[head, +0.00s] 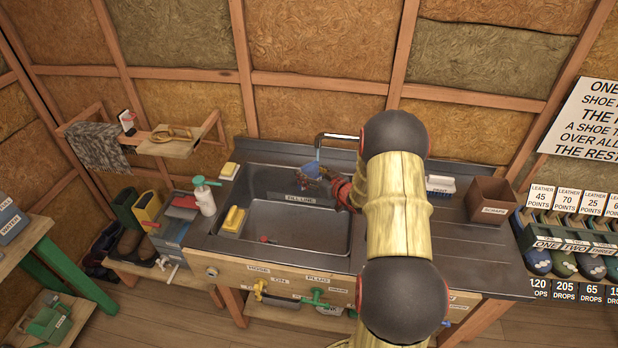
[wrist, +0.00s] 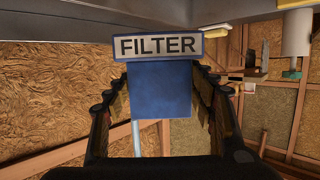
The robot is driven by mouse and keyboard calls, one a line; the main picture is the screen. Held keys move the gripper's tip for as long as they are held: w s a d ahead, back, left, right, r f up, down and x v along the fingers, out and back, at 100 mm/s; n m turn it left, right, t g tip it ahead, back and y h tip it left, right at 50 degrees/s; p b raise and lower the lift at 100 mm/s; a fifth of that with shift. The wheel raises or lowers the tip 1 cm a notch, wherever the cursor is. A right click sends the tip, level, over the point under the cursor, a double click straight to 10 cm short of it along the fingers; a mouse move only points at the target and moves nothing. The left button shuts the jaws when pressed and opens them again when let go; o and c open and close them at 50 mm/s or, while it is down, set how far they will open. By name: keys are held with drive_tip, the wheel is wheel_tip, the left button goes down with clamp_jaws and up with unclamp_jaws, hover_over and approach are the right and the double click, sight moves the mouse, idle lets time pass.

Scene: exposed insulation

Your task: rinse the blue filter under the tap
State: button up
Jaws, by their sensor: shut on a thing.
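The blue filter (wrist: 160,90) is a flat blue block with a white FILTER label along one edge. It sits between the fingers of my gripper (wrist: 160,100), which is shut on it. In the head view the filter (head: 311,168) is a small blue patch over the sink (head: 295,228), with my gripper (head: 315,178) around it, partly hidden by the arm. The tap (head: 338,136) arches from the back wall, and its spout is just above the filter. A pale blue strip (wrist: 136,138) beside the filter in the wrist view looks like running water.
A yellow sponge (head: 234,219) lies at the basin's left edge and a small red thing (head: 265,239) inside. A spray bottle (head: 205,196) stands left of the sink. A brush (head: 440,185) and a brown scraps box (head: 490,199) are on the right. Labelled handles (head: 318,297) line the front.

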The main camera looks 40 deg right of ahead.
drive_tip(key=shift+s+d, duration=0.3)
drive_tip(key=shift+d, duration=0.1)
drive_tip(key=s+a, duration=0.4)
drive_tip(key=s, duration=0.2)
drive_tip(key=shift+s+a+p, duration=0.25)
drive_tip(key=shift+s+p, duration=0.05)
drive_tip(key=shift+p, duration=0.1)
idle(0.4)
idle(0.5)
idle(0.7)
drive_tip(key=s+a+r+p, duration=0.2)
drive_tip(key=s+r+p, duration=0.1)
drive_tip(key=s+r, duration=0.1)
drive_tip(key=shift+a, duration=0.4)
drive_tip(key=shift+s, duration=0.15)
idle(0.7)
